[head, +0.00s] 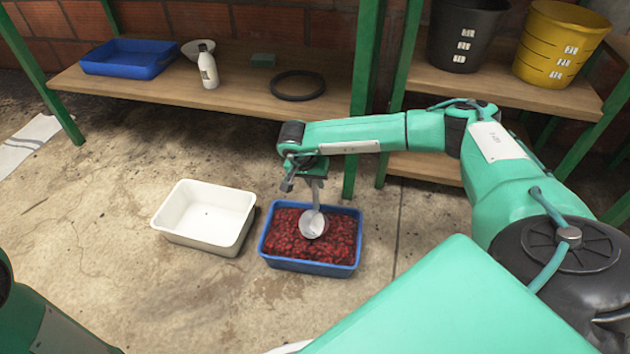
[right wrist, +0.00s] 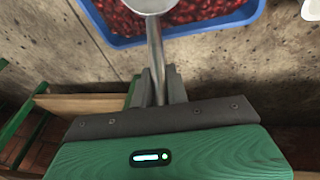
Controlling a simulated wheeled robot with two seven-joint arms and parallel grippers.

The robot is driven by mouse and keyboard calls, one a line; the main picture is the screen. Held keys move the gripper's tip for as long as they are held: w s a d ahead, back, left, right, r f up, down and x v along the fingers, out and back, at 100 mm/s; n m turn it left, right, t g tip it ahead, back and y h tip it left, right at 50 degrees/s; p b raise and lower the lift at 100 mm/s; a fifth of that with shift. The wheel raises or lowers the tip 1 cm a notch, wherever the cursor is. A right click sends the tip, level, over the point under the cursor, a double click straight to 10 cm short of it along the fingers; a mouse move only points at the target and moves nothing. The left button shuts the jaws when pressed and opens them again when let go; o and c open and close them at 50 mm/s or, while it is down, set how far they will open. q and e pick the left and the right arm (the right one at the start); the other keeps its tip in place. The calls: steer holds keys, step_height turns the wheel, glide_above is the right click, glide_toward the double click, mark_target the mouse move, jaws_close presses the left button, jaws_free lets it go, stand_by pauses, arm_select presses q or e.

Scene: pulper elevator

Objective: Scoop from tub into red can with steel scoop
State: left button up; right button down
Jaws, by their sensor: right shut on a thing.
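My right gripper (head: 311,177) is shut on the handle of the steel scoop (head: 312,223). The scoop hangs down with its bowl over the blue tub (head: 308,268), which is full of dark red fruit (head: 285,238). I cannot tell whether the bowl touches the fruit. In the right wrist view, the gripper fingers (right wrist: 159,87) hold the scoop handle (right wrist: 156,60), and the bowl is cut off at the top edge above the blue tub (right wrist: 190,32). No red can is in view. My left gripper is not in view.
A white empty-looking tub (head: 205,240) stands left of the blue one on the concrete floor. Behind is a wooden shelf (head: 200,92) with a blue tray (head: 130,58), a white bottle (head: 208,70) and a black ring (head: 298,97). Black (head: 463,35) and yellow (head: 557,45) buckets stand at right.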

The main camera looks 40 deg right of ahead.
mark_target(315, 192)
step_height(315, 192, down, 2)
steer(key=shift+f+b, duration=0.15)
steer(key=shift+b, duration=0.55)
steer(key=shift+f, duration=1.15)
